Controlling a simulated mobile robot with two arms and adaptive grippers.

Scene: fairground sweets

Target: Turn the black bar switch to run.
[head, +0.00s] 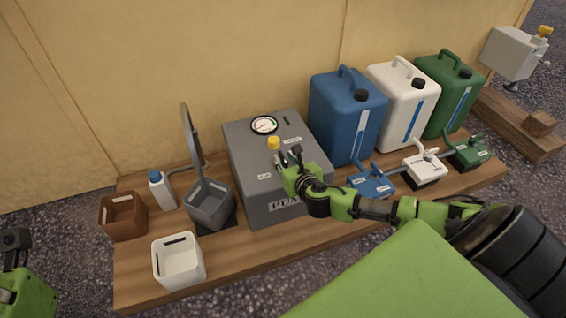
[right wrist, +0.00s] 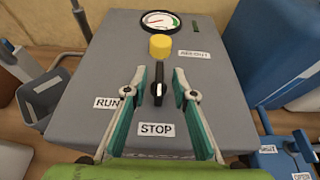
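The black bar switch (right wrist: 159,82) stands on the sloping top of the grey pump box (head: 255,190). Its white mark is at the end toward the STOP label (right wrist: 156,129); the RUN label (right wrist: 107,103) is to its left. My right gripper (right wrist: 159,73) is open, one finger on each side of the bar, with gaps showing on both sides. In the head view the right gripper (head: 287,158) is over the box top and hides most of the switch. My left gripper (head: 15,240) is only partly in view at the left edge; its opening is unclear.
A yellow knob (right wrist: 160,46) and a round gauge (right wrist: 159,24) sit just beyond the switch. Blue (head: 347,115), white (head: 402,105) and green (head: 448,92) canisters stand right of the box. Open bins, including a white one (head: 180,262), stand left on the wooden board.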

